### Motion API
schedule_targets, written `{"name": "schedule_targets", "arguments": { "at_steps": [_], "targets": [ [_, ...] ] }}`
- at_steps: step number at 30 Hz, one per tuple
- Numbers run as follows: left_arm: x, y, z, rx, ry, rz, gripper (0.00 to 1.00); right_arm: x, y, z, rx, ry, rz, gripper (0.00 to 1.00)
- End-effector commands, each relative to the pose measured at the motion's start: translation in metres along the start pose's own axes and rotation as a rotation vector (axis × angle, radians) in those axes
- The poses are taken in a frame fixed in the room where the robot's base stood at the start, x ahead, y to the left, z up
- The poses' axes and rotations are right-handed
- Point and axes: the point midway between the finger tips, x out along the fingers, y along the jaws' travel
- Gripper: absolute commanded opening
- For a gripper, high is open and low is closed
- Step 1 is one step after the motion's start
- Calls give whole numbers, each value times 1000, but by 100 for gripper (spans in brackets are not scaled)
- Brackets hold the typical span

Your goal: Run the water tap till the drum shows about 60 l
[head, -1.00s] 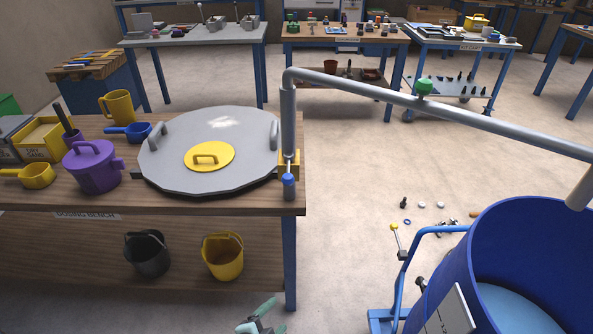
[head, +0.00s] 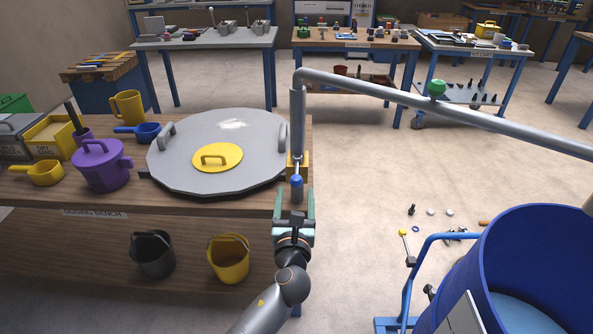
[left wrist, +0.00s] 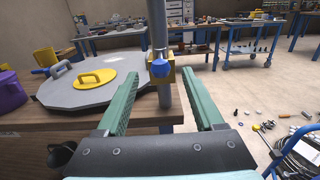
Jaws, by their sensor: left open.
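The water tap is a grey standpipe (head: 297,122) at the dosing bench's right corner, with a yellow block and a blue-tipped lever (head: 296,182). Its long pipe runs right, toward the blue drum (head: 480,262), which has pale blue liquid low inside. My left gripper (head: 294,204) is open and empty, just in front of the blue tip. In the left wrist view the blue knob (left wrist: 160,69) shows beyond and between the two green fingers, apart from them. The drum's label is seen edge-on and cannot be read. My right gripper is not in view.
A grey lid with a yellow hatch (head: 217,157), a purple jug (head: 101,165) and scoops stand on the bench (head: 50,190). Black and yellow buckets (head: 229,258) are on the lower shelf. Small parts lie on the floor left of the drum.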

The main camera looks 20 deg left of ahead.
Motion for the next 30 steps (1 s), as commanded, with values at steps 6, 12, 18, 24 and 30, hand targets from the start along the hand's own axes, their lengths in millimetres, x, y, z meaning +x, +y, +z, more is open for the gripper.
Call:
{"name": "schedule_targets", "arguments": {
  "at_steps": [6, 12, 18, 24, 30],
  "targets": [
    [49, 0, 0, 0, -1, 1, 69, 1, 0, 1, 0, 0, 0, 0],
    [81, 0, -1, -2, 0, 0, 69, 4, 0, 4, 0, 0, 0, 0],
    [96, 0, -1, -3, 1, -1, 69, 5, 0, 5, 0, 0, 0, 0],
    [98, 0, -1, -3, 1, -1, 69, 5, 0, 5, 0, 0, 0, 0],
    [98, 0, -1, -3, 1, -1, 61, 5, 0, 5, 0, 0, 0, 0]
  ]
}}
